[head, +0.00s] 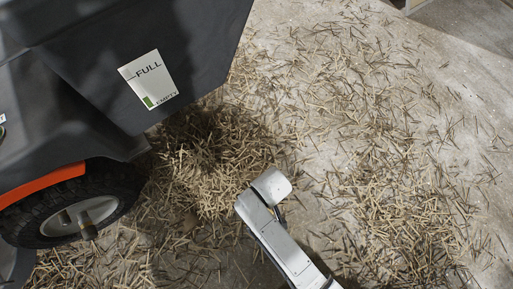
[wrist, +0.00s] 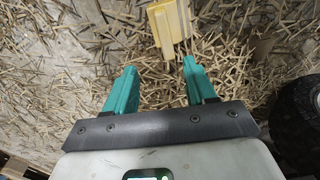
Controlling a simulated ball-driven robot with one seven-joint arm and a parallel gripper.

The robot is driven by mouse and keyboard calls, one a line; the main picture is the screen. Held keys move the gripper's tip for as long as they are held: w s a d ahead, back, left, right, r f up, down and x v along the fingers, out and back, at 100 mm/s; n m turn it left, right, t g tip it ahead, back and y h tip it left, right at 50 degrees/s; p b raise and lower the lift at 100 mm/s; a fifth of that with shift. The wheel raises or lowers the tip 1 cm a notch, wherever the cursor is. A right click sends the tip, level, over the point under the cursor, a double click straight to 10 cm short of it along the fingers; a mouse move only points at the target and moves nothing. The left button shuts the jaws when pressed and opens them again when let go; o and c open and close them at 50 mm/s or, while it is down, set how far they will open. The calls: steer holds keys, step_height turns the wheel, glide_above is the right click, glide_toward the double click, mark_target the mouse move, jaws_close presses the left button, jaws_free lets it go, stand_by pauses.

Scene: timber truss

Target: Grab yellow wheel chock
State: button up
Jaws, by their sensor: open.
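In the head view my white arm comes in from the bottom and hides the gripper. I cannot make out the chock there.
A dark machine (head: 110,60) with an orange edge and a black-tyred wheel (head: 75,208) stands at the left. Its tyre also appears at the right of the wrist view (wrist: 296,105). Loose straw (head: 215,165) covers much of the concrete floor. Open floor lies to the right.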

steer(key=shift+n, duration=0.4)
steer(key=f+b, duration=0.1)
steer(key=f, duration=0.2)
steer(key=a+f+b, duration=0.1)
steer(key=f+b, duration=0.1)
steer(key=f, duration=0.1)
steer(key=a+f+b, duration=0.1)
steer(key=f, duration=0.2)
steer(key=shift+s+f+b, duration=0.1)
steer(key=shift+f+b, duration=0.2)
steer(key=shift+f, duration=0.05)
steer(key=shift+d+f+b, duration=0.2)
steer(key=shift+f+b, duration=0.85)
steer(key=shift+f, duration=0.45)
steer(key=shift+d+f+b, duration=0.15)
steer(key=shift+f+b, duration=0.9)
steer(key=shift+f, duration=0.4)
steer(key=shift+r, duration=0.1)
jaws_close()
